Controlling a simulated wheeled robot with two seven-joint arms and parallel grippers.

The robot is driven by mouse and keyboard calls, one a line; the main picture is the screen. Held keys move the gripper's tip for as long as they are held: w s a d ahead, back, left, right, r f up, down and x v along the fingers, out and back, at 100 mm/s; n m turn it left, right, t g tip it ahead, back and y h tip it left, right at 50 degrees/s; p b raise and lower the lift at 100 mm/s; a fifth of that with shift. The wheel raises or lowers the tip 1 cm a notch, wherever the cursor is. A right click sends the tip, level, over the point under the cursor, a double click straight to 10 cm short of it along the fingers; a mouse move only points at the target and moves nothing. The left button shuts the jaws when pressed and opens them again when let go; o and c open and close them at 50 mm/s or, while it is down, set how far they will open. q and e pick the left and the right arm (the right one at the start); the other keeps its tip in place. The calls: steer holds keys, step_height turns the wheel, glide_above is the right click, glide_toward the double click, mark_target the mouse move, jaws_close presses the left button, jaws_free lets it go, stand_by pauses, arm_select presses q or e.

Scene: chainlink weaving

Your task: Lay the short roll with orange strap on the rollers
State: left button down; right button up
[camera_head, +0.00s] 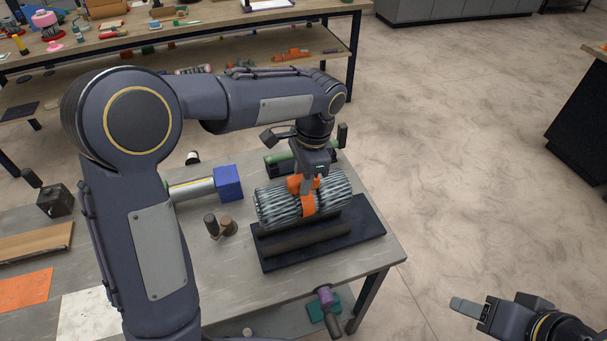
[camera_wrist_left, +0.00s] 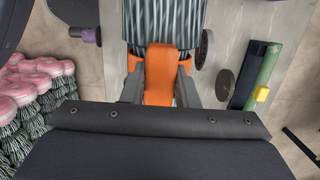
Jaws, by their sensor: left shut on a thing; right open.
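The short roll (camera_head: 335,190) is a bundle of grey wire mesh with an orange strap (camera_head: 308,204) around its middle. It lies level over the rollers (camera_head: 306,240), a dark base with dark bars near the table's right end. I cannot tell whether the roll touches the bars. My left gripper (camera_head: 306,186) points down and is shut on the roll at the strap. In the left wrist view the strap (camera_wrist_left: 160,75) sits between the fingers and the mesh (camera_wrist_left: 170,20) extends beyond. My right gripper (camera_head: 468,307) is open and empty at the lower right, away from the table.
A blue block (camera_head: 228,183) with a pale rod and small brown cylinders (camera_head: 218,227) stand left of the rollers. A green-and-dark tool (camera_head: 283,157) lies behind. Pink-topped mesh rolls (camera_wrist_left: 40,80) fill the wrist view's left.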

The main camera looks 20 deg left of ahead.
mark_target(303, 200)
arm_select(q)
steer(key=shift+w, duration=0.1)
steer(key=shift+f+b, duration=0.5)
steer(key=shift+f, duration=0.3)
steer(key=shift+f+b, duration=1.95)
steer(key=shift+f, duration=1.15)
steer(key=shift+f+b, duration=0.4)
steer(key=shift+f, duration=0.2)
steer(key=c, duration=1.1)
jaws_free()
steer(key=shift+o, duration=0.2)
steer(key=r, duration=0.4)
steer(key=d+r, duration=0.1)
steer(key=r, duration=0.2)
steer(key=shift+w, duration=0.25)
steer(key=shift+r, duration=0.4)
